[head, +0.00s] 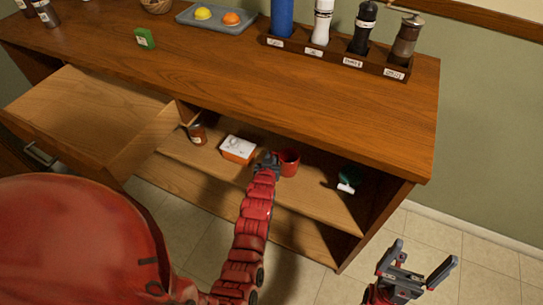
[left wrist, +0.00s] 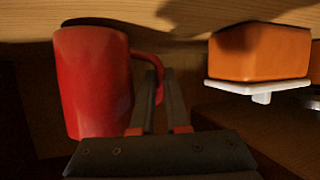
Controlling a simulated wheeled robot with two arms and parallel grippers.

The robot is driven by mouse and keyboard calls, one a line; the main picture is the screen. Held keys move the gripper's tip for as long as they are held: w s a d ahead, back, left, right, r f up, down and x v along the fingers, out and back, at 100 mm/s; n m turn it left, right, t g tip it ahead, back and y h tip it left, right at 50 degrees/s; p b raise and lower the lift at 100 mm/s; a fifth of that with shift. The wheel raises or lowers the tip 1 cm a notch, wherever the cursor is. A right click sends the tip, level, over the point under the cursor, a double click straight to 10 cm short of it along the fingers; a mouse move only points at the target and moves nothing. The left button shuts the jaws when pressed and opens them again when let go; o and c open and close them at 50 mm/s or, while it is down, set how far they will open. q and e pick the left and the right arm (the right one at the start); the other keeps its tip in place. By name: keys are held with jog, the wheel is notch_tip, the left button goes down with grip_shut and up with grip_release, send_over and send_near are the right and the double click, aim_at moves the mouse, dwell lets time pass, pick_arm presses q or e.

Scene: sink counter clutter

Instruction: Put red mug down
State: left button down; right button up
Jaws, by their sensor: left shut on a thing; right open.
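The red mug (head: 289,162) is at the lower shelf inside the cabinet, upright, near the shelf's front. My left gripper (head: 266,160) reaches in from the front and is shut on the mug's handle, at the mug's left side. The left wrist view is upside down; it shows the red mug (left wrist: 93,85) with its handle between the fingers of my left gripper (left wrist: 163,88). The mug's base is close to the shelf board (left wrist: 200,12); I cannot tell whether it touches. My right gripper (head: 420,266) is open and empty, outside the cabinet at lower right.
An orange tub with a white lid (head: 238,150) stands left of the mug, with a brown jar (head: 197,133) beyond it. A dark green item (head: 349,178) is to the right. An open drawer (head: 90,115) juts out at left. The countertop (head: 220,75) overhangs the shelf.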

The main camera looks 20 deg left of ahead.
pick_arm(q)
jog(key=shift+f, duration=0.25)
jog(key=c, duration=0.8)
grip_release()
jog(key=shift+c, duration=0.2)
jog(key=p+v, duration=0.1)
jog(key=v, duration=1.6)
jog(key=shift+s, duration=0.2)
jog(key=shift+r, duration=0.1)
